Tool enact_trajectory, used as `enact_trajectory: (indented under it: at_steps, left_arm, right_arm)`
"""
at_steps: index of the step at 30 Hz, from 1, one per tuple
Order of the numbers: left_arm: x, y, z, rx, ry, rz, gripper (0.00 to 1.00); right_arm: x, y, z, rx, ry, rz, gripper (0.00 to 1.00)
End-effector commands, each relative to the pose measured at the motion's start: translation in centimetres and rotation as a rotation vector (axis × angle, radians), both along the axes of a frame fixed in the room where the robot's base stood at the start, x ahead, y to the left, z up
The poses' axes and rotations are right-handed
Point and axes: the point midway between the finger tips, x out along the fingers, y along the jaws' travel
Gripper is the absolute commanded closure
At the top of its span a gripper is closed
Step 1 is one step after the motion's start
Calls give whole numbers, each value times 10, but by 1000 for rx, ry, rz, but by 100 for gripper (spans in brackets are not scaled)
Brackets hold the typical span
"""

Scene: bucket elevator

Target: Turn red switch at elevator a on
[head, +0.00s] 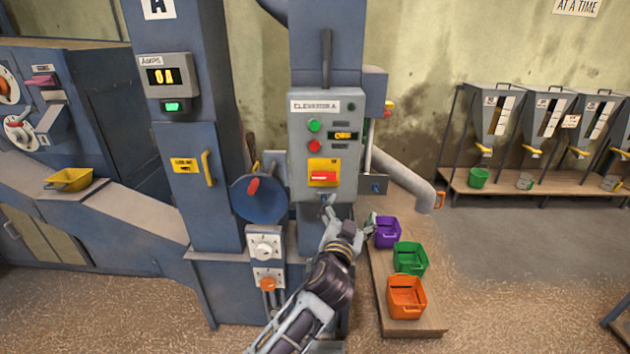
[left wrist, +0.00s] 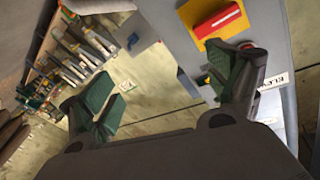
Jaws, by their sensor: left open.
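The red switch (head: 323,177) sits on a yellow plate low on the grey control box (head: 298,150) labelled "ELEVATOR A". It also shows in the left wrist view (left wrist: 218,20) at the top, as a red bar on yellow. My left gripper (head: 348,214) is just below the control box, a little lower and right of the switch. In the left wrist view my left gripper (left wrist: 165,92) has its fingers wide apart with nothing between them. The switch lies beyond the right finger, and I see no contact. My right gripper is in neither view.
Purple (head: 387,232), green (head: 409,257) and orange (head: 406,297) buckets stand on a low wooden platform (head: 378,290) right of my arm. A grey chute pipe (head: 405,182) is behind it. A blue disc (head: 259,199) with a red handle is left of the box.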

Motion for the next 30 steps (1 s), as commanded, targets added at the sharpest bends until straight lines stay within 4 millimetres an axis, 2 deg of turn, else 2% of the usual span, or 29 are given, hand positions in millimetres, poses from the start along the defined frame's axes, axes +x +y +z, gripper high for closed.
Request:
enact_trajectory:
  at_steps: [3,8,18,30]
  left_arm:
    - [-7,13,22,-54,-15,46,11]
    - [-12,31,36,-125,-14,114,11]
    - [-10,56,25,-285,54,226,11]
    - [-10,57,23,-355,67,230,11]
  right_arm:
    - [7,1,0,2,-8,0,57]
    - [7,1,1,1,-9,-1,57]
    - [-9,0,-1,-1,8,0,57]
    - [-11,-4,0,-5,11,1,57]
